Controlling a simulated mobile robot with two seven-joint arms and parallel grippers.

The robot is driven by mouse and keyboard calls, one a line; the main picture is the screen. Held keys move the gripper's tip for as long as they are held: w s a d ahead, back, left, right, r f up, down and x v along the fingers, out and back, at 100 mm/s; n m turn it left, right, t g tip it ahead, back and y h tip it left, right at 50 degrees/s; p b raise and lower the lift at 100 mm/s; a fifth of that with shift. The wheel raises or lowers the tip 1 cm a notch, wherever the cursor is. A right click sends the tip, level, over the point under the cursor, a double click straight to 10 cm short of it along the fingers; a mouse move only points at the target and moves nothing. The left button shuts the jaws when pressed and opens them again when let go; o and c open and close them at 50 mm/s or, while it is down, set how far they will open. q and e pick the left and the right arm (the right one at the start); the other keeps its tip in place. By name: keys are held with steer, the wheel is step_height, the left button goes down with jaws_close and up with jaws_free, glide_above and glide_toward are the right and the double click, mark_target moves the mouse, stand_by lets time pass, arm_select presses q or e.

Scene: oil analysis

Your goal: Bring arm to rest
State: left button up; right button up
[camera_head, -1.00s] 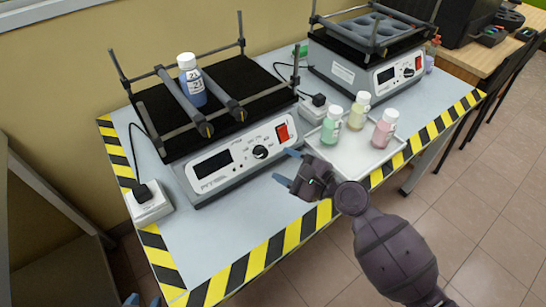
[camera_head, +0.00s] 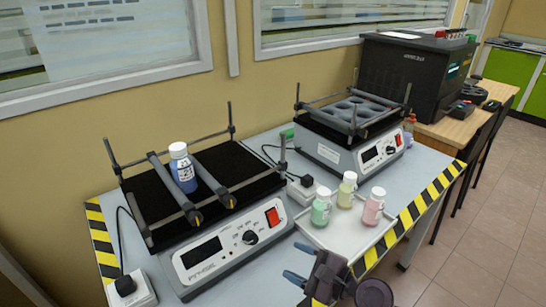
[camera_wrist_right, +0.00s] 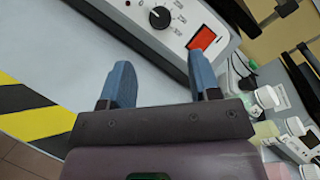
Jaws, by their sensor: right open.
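My right gripper (camera_head: 299,263) is open and empty in the head view, low over the front of the table by the near shaker. Its two blue fingertips also show apart in the right wrist view (camera_wrist_right: 161,85), in front of the shaker's panel with its dial and red switch. The near shaker (camera_head: 225,250) holds a blue bottle (camera_head: 183,168) with a white cap, upright between its bars. My left gripper is not in view.
A tray (camera_head: 345,238) with a green bottle (camera_head: 321,206), a yellow bottle (camera_head: 347,190) and a pink bottle (camera_head: 373,207) stands right of my gripper. A second shaker (camera_head: 350,150) is behind. A dark machine (camera_head: 415,75) stands on the wooden table.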

steer(key=d+n+h, duration=0.1)
steer(key=n, duration=0.3)
steer(key=d+n+t+h, duration=0.1)
steer(key=n, duration=0.3)
steer(key=d+n+h, duration=0.1)
steer(key=n, duration=0.3)
steer(key=shift+w+d+f+t+h, duration=0.3)
steer(key=shift+w+f+t+h, duration=0.1)
arm_select(q)
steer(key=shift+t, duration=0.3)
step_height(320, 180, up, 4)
steer(key=p, duration=0.5)
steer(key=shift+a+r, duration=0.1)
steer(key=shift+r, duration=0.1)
arm_select(e)
steer(key=s+d+f+n+h, duration=0.2)
steer(key=s+d, duration=0.3)
steer(key=s, duration=0.3)
steer(key=s+d+f+n+g+h, duration=0.1)
steer(key=s+d+f+h, duration=0.3)
steer(key=s, duration=0.4)
steer(key=s+d+f+n+h, duration=0.3)
steer(key=s+d, duration=0.2)
steer(key=s, duration=0.3)
steer(key=shift+d+n, duration=0.3)
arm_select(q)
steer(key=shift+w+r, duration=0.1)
arm_select(e)
steer(key=shift+c, duration=0.2)
